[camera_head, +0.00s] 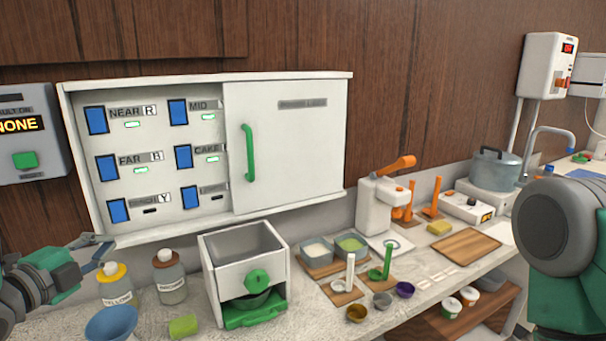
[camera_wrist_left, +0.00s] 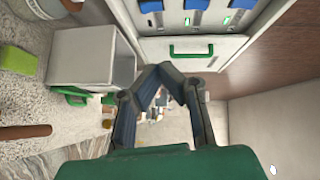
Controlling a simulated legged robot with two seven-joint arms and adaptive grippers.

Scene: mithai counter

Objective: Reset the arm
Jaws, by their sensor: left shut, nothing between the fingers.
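My left gripper (camera_head: 99,245) comes in at the left of the head view, just below the lower left corner of the white wall cabinet (camera_head: 287,150). Its fingertips are together and nothing is between them. The left wrist view shows the two fingers of the gripper (camera_wrist_left: 160,72) closed to a point, with the cabinet's green handle (camera_wrist_left: 191,49) beyond them. A large grey and green part of my right arm fills the right edge of the head view; the right gripper is out of view.
A blue bowl (camera_head: 111,323) is in front. The cabinet's sliding door covers its right half.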

